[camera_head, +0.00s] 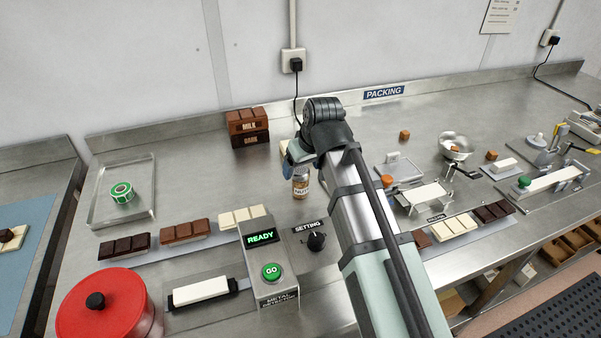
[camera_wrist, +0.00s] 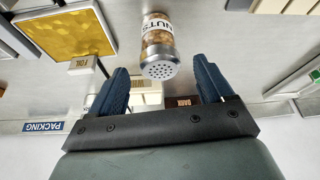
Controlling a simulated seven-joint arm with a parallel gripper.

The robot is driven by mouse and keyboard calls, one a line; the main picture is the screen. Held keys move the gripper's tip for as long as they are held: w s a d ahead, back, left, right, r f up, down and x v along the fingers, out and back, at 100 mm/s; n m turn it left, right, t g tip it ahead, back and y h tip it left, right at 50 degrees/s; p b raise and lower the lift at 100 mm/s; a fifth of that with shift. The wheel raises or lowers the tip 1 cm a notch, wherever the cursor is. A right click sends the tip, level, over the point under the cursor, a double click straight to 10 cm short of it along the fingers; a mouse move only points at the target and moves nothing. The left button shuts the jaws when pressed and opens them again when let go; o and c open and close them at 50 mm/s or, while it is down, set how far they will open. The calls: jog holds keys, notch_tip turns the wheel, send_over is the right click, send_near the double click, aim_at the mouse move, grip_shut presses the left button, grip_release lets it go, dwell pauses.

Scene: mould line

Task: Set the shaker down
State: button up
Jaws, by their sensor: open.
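The shaker (camera_head: 300,182) is a small clear jar with a label and a metal top, standing upright on the steel bench near the middle. In the wrist view the shaker (camera_wrist: 158,45) shows nuts inside, a "NUTS" label and a perforated metal lid. My gripper (camera_wrist: 160,82) is open there, with its blue fingers on either side and a gap between each finger and the shaker. In the head view my gripper (camera_head: 296,155) is just above and behind the shaker, and my arm hides part of it.
The metal detector box (camera_head: 268,262) and setting knob (camera_head: 316,241) stand in front of the shaker. Milk and dark blocks (camera_head: 247,127) stand behind, to the left. Chocolate bars (camera_head: 183,230) lie front left, near a red pot (camera_head: 108,302). A tray with green tape (camera_head: 122,193) is far left.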

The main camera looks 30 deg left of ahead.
jog(key=v, duration=0.6)
jog(key=shift+d+r, duration=0.1)
dwell(0.3)
